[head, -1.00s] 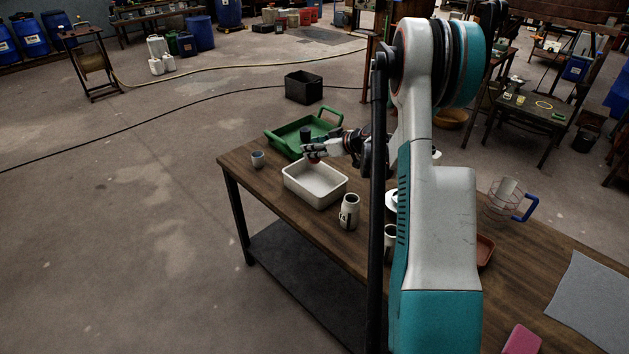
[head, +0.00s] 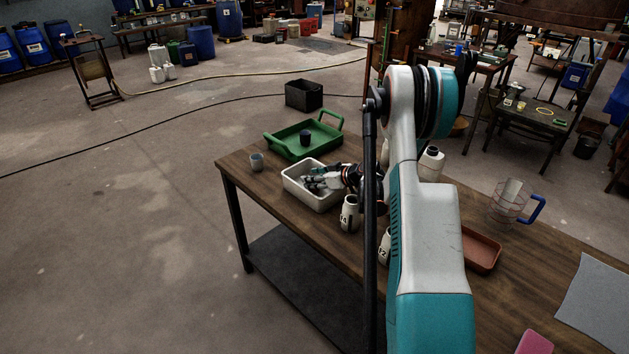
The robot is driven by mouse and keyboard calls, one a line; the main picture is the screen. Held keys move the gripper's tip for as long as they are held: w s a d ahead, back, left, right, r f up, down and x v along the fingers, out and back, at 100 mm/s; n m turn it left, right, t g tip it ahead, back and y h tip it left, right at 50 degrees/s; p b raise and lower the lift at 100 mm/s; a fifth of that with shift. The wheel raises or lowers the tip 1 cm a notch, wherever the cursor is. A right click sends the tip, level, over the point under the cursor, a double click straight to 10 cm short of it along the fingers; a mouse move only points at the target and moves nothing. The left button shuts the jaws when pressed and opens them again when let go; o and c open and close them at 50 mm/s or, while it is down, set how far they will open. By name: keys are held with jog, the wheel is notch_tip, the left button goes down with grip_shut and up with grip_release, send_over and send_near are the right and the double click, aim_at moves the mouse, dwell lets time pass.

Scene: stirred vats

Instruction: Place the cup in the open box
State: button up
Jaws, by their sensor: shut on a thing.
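The open white box (head: 299,194) stands near the far left end of the wooden table. My gripper (head: 312,182) reaches into its opening from the right, with the fingers low between the walls. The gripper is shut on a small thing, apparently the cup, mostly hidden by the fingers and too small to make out. I cannot tell whether it touches the box floor.
The green tray (head: 274,147) with raised handles lies behind the box. White bottles (head: 350,214) stand close to the box's right side. A reddish-brown tray (head: 481,249), a wire basket with a blue handle (head: 535,208) and a grey sheet (head: 597,305) lie farther right.

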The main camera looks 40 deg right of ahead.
jog(key=shift+f, duration=0.1)
jog(key=o, duration=0.9)
jog(key=shift+r, duration=0.2)
jog(key=p+v, duration=0.3)
jog(key=v, duration=0.9)
jog(key=shift+f, duration=0.1)
